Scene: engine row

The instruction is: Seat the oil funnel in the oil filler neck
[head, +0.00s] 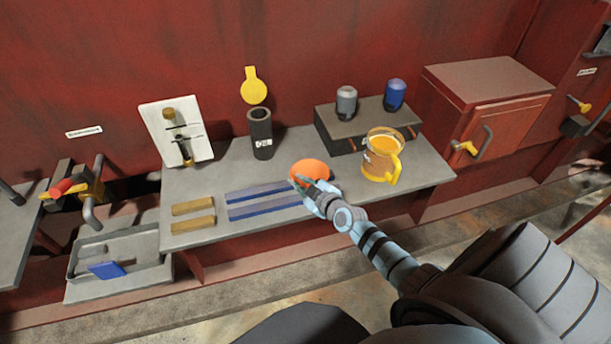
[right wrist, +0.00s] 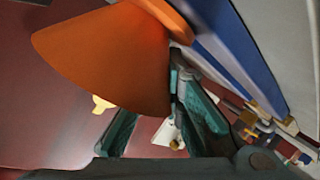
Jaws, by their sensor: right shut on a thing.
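The orange oil funnel (head: 310,169) is at the middle of the grey shelf in the head view; its cone fills the upper left of the right wrist view (right wrist: 110,55). My right gripper (head: 303,184) is shut on the funnel at its near side. The gripper hides part of the funnel, and I cannot tell how far it is above the shelf. The oil filler neck (head: 261,136) is a dark upright cylinder with a white label and an open top, behind and left of the funnel, apart from it. My left gripper is not in view.
A yellow-tinted jug (head: 382,160) stands right of the funnel. A dark box (head: 350,138) behind bears a grey bottle (head: 346,101) and a blue bottle (head: 395,94). Blue bars (head: 262,207) and tan blocks (head: 193,216) lie at the front left. A white board (head: 174,128) leans at the back.

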